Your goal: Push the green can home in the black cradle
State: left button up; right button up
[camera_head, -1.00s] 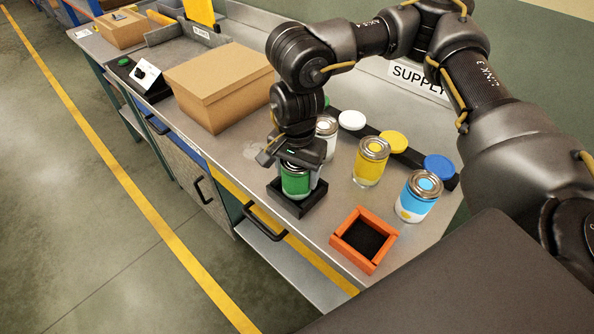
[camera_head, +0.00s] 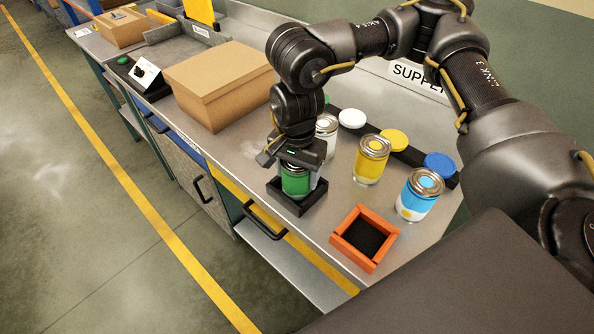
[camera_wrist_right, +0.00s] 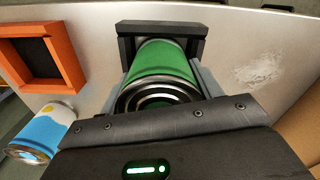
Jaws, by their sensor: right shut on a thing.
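The green can (camera_head: 295,185) stands upright in the black cradle (camera_head: 297,206) near the table's front edge. In the right wrist view the can (camera_wrist_right: 163,65) lies between the black cradle's walls (camera_wrist_right: 160,27). Whether its bottom rests on the cradle floor is hidden. My right gripper (camera_head: 296,172) comes down over the can from above and is shut on it, with a finger on either side. The fingers also show in the right wrist view (camera_wrist_right: 160,82). My left gripper is in neither view.
An empty orange cradle (camera_head: 364,239) sits to the right. A yellow can (camera_head: 370,162), a blue and white can (camera_head: 417,198) and a white can (camera_head: 327,140) stand close by. A cardboard box (camera_head: 220,85) is at the left. Coloured lids lie along a black strip behind.

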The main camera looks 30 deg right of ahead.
jog(key=shift+f+b, duration=0.3)
jog(key=shift+f, duration=0.1)
dwell(0.5)
jog(key=o, duration=1.1)
jog(key=shift+o, duration=0.5)
jog(key=shift+o, duration=0.8)
jog(key=shift+r, duration=0.2)
jog(key=shift+r+p, duration=3.55)
jog(key=shift+r, duration=0.8)
